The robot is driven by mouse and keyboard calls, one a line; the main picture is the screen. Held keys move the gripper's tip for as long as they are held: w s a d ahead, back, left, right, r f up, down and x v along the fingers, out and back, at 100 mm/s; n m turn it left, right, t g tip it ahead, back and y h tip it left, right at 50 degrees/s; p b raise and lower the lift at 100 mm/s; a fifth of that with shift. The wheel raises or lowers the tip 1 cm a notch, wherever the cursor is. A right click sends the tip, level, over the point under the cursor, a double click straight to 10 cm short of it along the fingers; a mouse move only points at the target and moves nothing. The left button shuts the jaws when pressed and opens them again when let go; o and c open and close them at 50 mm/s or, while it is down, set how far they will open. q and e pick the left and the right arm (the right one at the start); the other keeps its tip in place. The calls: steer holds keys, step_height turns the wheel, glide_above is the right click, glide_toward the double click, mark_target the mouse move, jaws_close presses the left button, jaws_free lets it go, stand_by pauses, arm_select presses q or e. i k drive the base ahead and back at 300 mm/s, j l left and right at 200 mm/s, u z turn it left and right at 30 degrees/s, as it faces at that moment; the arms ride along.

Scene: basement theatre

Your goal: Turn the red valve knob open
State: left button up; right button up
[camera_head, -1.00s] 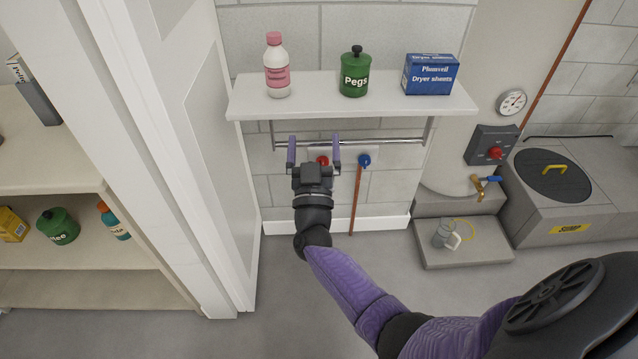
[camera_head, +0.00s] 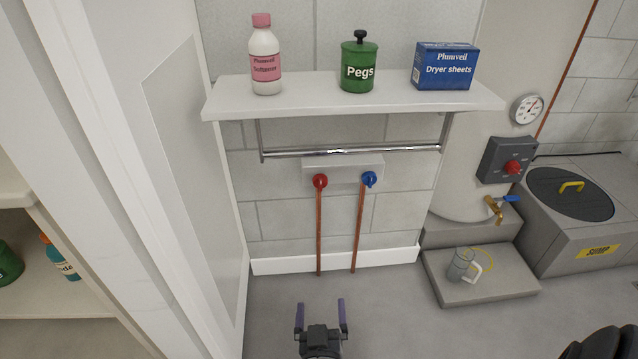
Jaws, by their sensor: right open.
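The red valve knob (camera_head: 320,181) sits at the left end of a pale wall plate (camera_head: 343,168), on top of a copper pipe. A blue knob (camera_head: 369,179) sits at the right end, on a second copper pipe. My right gripper (camera_head: 321,314) shows at the bottom middle, well below the red knob in the picture. Its two purple-grey fingers are spread and point up the picture, with nothing between them. It is apart from the knob and pipes.
A chrome rail (camera_head: 350,151) runs just above the knobs, under a white shelf (camera_head: 350,107) with a bottle, a green jar and a blue box. A white door panel (camera_head: 185,150) stands close on the left. A boiler, low step and sump box fill the right.

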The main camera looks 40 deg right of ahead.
mark_target(320, 181)
steer(key=i+l, duration=0.75)
steer(key=l, duration=0.1)
